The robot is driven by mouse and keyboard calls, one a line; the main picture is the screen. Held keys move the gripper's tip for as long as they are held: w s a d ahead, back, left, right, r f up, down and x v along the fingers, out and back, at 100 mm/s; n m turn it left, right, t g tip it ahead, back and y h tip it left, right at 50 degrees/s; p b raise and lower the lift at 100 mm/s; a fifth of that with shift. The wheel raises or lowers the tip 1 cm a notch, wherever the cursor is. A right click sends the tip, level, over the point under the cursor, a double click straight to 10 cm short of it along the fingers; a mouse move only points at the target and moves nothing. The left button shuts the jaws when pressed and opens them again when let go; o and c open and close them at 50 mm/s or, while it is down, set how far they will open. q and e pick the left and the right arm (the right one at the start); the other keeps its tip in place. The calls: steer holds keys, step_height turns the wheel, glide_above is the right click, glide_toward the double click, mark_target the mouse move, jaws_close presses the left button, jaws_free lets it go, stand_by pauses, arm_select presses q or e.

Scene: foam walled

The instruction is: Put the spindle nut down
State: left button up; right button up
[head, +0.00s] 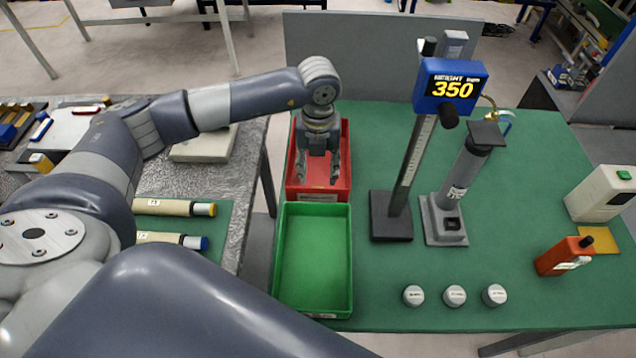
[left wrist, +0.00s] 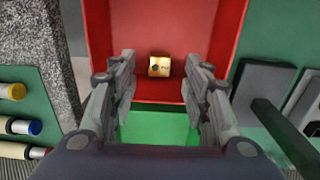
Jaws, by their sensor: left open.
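The spindle nut (left wrist: 160,67) is a small brass-coloured block with a dark hole. In the left wrist view it lies on the floor of the red tray (left wrist: 210,35), beyond my fingertips and apart from them. In the head view the nut is hidden behind my gripper. My left gripper (head: 319,172) points down over the red tray (head: 345,155) with its fingers spread and nothing between them; it also shows in the left wrist view (left wrist: 162,85). My right gripper is not in view.
An empty green tray (head: 315,255) adjoins the red one. A height gauge (head: 392,215) with a blue display and a grey press-like stand (head: 445,215) stand to the right. Three small grey cylinders (head: 454,295) sit near the front edge. An orange block (head: 560,257) is at right.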

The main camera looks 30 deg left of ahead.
arm_select(q)
step_height(320, 180, up, 6)
steer(key=b, duration=0.1)
steer(key=shift+r, duration=0.15)
stand_by(0.4)
